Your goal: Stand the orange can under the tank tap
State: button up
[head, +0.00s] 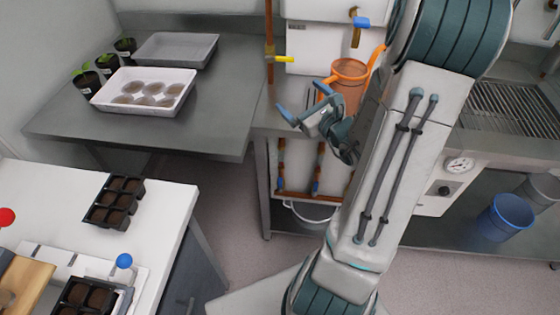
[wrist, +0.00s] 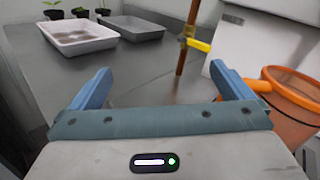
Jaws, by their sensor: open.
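The orange can (head: 347,92) stands upright on the steel bench, partly hidden by my arm. In the head view it appears directly below the tank tap (head: 355,38), which has a brown spout and a blue handle. The white tank (head: 310,10) is behind and above. My gripper (head: 303,101) is open and empty, just left of the can. In the wrist view (wrist: 162,85) the can (wrist: 290,112) is outside the jaws, beyond the right finger. I cannot tell whether that finger touches it.
A copper pipe with a yellow lever (head: 280,59) rises left of the can. A white tray (head: 145,105), a grey tray (head: 180,60) and potted seedlings stand on the left bench. A blue bucket (head: 506,218) is on the lower shelf at right. The left bench's front is clear.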

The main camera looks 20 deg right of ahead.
jog(key=s+a+n+g+y, duration=0.4)
jog(key=s+a+n+g, duration=0.25)
jog(key=a+n, duration=0.35)
jog(key=s+a+n+g+y, duration=0.45)
jog(key=a+n+g, duration=0.3)
jog(key=a, duration=0.45)
jog(key=s+n+g+h, duration=0.3)
jog(key=s+n+h, duration=0.2)
jog(key=s+n, duration=0.15)
jog(key=s+d+r+n+t+h, duration=0.2)
jog(key=d+r+n+h, duration=0.1)
jog(key=d+n+h, duration=0.3)
jog(key=shift+s+d+n+h, duration=0.25)
jog(key=shift+n+h, duration=0.1)
jog(key=shift+n, duration=0.25)
